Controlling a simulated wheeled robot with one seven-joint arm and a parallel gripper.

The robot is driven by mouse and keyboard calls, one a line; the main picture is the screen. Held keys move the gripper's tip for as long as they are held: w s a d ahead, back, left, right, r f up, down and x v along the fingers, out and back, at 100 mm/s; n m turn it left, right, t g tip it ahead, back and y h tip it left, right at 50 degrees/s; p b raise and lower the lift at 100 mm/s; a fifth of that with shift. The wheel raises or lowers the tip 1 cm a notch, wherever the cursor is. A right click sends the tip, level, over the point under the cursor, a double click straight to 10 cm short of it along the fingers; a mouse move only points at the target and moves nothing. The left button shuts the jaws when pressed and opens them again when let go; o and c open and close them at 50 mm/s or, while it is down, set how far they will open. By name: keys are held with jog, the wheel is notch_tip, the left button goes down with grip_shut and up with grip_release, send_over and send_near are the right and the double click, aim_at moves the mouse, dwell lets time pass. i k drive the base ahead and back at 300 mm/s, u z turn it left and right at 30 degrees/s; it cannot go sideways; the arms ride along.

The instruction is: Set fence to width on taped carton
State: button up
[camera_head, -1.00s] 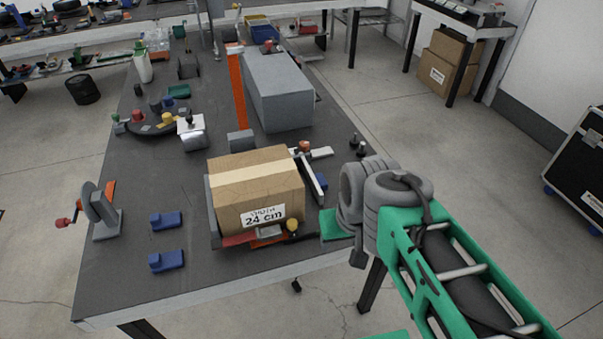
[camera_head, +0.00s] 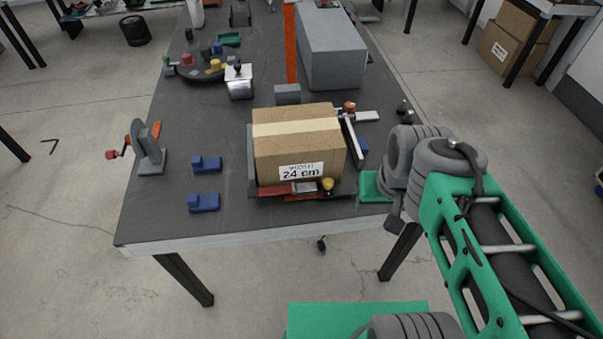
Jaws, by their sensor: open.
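A yellow knob (camera_head: 328,184) stands at the front right corner, beside a red strip (camera_head: 273,189) with a grey block along the front edge.
Two blue blocks (camera_head: 205,164) lie left of the carton, and a crank wheel (camera_head: 146,147) stands at the bench's left edge. A grey block (camera_head: 287,94) and a large grey box (camera_head: 333,50) stand behind.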

aim_at(359, 146)
jog(key=k, duration=0.6)
jog(key=u, duration=0.4)
jog(key=i, duration=1)
jog(key=z, duration=0.7)
